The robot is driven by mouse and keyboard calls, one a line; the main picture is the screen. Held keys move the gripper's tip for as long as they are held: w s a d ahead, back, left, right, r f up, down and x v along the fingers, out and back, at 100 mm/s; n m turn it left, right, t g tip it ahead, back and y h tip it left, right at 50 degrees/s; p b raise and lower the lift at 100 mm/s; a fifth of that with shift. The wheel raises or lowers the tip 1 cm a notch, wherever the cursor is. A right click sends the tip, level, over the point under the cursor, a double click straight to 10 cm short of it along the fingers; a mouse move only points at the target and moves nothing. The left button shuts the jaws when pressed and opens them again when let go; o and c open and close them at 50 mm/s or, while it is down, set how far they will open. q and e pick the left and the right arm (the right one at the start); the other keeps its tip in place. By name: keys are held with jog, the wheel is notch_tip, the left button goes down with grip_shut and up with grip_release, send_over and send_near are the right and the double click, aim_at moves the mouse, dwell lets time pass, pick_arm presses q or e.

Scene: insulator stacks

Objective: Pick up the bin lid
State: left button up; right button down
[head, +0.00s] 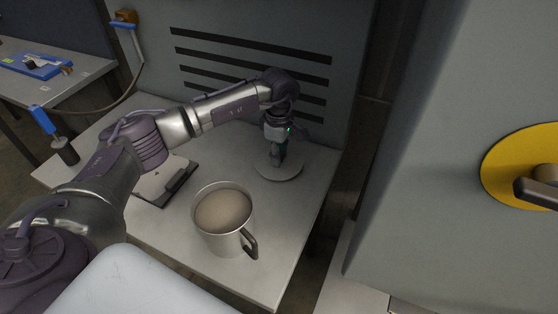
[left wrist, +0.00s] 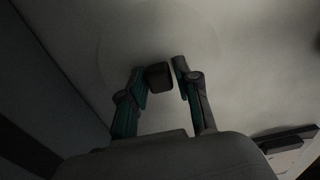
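The bin lid (head: 278,171) is a round, flat grey disc lying on the grey table near its right back corner. In the left wrist view, a dark block-like knob (left wrist: 159,77) stands on the lid, whose round outline is faint. My left gripper (head: 279,153) points down over the lid's middle. In the left wrist view its fingers (left wrist: 159,70) stand on either side of the knob, with a narrow gap at the right finger. Contact at the left finger is hard to tell. My right gripper is out of view.
A metal mug (head: 225,222) with brownish contents stands in front of the lid. A clipboard-like item (head: 165,181) lies to the left. A slotted grey cabinet wall (head: 240,60) rises close behind the lid. A blue-handled tool (head: 55,135) is at the table's left edge.

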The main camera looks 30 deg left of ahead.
pick_arm(q)
grip_shut()
